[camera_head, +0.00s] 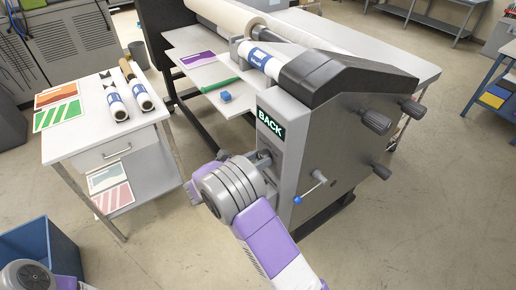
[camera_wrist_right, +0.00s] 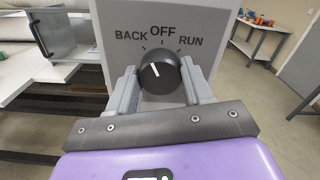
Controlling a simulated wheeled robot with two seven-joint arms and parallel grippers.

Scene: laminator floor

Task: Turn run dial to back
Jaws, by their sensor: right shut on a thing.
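The run dial (camera_wrist_right: 160,72) is a round black knob with a white pointer line, on the grey panel of the laminator (camera_head: 345,125). In the right wrist view its labels read BACK, OFF and RUN from left to right. The pointer line leans up and left, toward BACK. My right gripper (camera_wrist_right: 160,88) is shut on the dial, one finger on each side. In the head view the right gripper (camera_head: 263,162) reaches the panel and mostly hides the dial. The display (camera_head: 270,124) above it shows BACK in green. My left gripper is not visible.
Dark knobs (camera_head: 375,121) stand out on the machine's side. A white side table (camera_head: 88,140) with rolls and sheets is at left. A blue bin (camera_head: 50,245) stands lower left.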

